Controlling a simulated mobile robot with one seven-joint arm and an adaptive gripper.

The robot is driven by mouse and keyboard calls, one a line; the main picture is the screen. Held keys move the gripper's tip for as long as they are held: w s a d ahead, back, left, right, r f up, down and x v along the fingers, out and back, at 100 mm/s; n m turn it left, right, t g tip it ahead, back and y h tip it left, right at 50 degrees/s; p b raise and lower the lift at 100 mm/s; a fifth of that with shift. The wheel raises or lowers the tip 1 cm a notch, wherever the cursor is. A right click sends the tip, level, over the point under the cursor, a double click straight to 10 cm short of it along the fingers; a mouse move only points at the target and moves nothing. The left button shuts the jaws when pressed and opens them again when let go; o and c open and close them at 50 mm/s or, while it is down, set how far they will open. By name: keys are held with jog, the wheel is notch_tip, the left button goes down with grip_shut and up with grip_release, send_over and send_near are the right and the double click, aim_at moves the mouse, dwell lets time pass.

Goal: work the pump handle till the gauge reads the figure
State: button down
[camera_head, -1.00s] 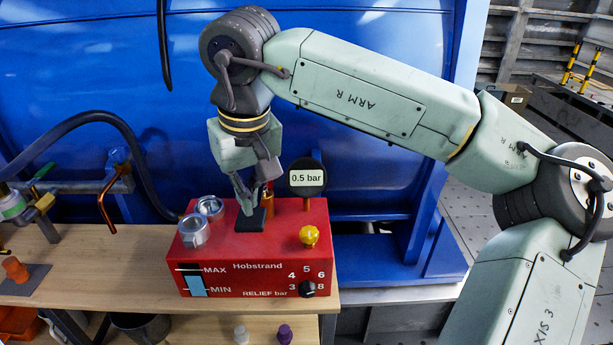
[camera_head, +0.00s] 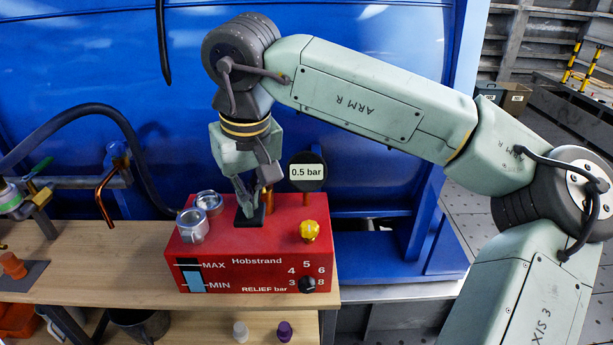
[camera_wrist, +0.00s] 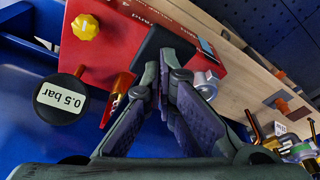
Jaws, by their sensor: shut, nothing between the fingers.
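The red Hobstrand pump box (camera_head: 215,250) stands on the wooden bench, and its top shows from above in the wrist view (camera_wrist: 95,45). A black pad (camera_head: 240,222) lies on its top and also shows in the wrist view (camera_wrist: 150,45); I cannot tell whether it is the pump handle. The round gauge (camera_head: 307,172) behind the box reads 0.5 bar, and it shows upside down in the wrist view (camera_wrist: 62,99). My gripper (camera_head: 249,212) is shut and empty, pointing down at the pad. Its fingers hide part of the pad, and contact is unclear.
A yellow knob (camera_head: 309,231) and two metal-capped fittings (camera_head: 193,226) sit on the box. A copper post (camera_head: 268,202) stands close behind my fingers. A black relief knob (camera_head: 307,285) is on the front. Bench (camera_head: 95,265) left of the box is mostly clear.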

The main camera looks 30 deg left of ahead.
notch_tip(320, 180, down, 6)
jog(key=b, duration=0.4)
notch_tip(320, 180, up, 8)
jog(key=p, duration=0.7)
jog(key=shift+s+r, duration=0.1)
jog(key=shift+r, duration=0.1)
jog(key=shift+f, duration=0.1)
dwell(0.4)
notch_tip(320, 180, down, 9)
jog(key=b, duration=0.6)
notch_tip(320, 180, up, 9)
jog(key=p, duration=0.6)
jog(key=shift+p, duration=0.35)
jog(key=shift+f, duration=0.1)
